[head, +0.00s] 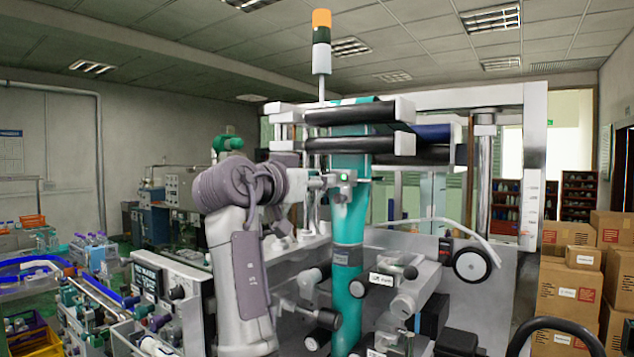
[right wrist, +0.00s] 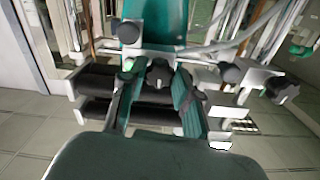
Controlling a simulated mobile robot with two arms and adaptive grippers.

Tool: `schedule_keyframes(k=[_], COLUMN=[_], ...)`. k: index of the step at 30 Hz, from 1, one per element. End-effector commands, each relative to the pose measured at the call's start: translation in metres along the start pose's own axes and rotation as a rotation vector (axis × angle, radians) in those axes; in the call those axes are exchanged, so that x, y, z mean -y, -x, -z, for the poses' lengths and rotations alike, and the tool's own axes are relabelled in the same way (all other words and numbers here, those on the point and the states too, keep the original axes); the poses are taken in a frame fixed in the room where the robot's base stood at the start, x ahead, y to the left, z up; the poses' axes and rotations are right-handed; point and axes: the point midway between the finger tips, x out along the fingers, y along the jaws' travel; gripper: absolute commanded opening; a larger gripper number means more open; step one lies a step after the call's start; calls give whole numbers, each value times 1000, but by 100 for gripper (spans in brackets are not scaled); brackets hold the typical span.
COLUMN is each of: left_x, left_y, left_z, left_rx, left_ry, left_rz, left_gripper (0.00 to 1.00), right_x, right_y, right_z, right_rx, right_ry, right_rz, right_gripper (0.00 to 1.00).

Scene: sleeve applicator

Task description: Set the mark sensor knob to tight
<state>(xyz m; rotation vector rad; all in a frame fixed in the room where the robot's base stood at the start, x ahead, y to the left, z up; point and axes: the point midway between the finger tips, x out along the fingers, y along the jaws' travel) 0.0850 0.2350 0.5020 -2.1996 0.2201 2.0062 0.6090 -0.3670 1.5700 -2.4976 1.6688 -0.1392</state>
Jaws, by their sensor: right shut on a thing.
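The mark sensor (head: 344,178) is a small pale block with a lit green lamp, beside the teal sleeve film (head: 350,225) in the head view. My right gripper (head: 318,182) reaches it from the left, below the black rollers. In the right wrist view, the dark knob (right wrist: 159,72) sits between the two fingertips of my right gripper (right wrist: 157,80), which is shut on it. A small green light of the sensor (right wrist: 128,64) shows left of the knob. The knob's setting and its markings cannot be read. My left gripper is not in view.
Black rollers (head: 350,115) lie above the gripper. Hand knobs and a black-edged wheel (head: 472,264) stand out lower right. A signal tower (head: 321,45) rises above. Cardboard boxes (head: 570,282) are stacked at the right.

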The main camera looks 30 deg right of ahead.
Motion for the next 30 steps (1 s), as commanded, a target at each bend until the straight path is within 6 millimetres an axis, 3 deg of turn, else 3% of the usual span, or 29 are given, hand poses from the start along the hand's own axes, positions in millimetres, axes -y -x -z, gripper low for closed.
schedule_keyframes(k=[21,22,26,30], left_x=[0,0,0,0], left_y=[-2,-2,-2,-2], left_z=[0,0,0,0], left_rx=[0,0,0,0], left_ry=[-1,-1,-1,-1], left_rz=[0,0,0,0], left_gripper=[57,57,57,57], right_x=[1,1,1,1], right_y=[0,0,0,0], right_z=[-6,-6,-4,-3], right_rx=[13,13,10,7], right_ry=[-74,-74,-75,-76], right_rz=[-1,-1,-1,-1], right_gripper=[0,34,55,57])
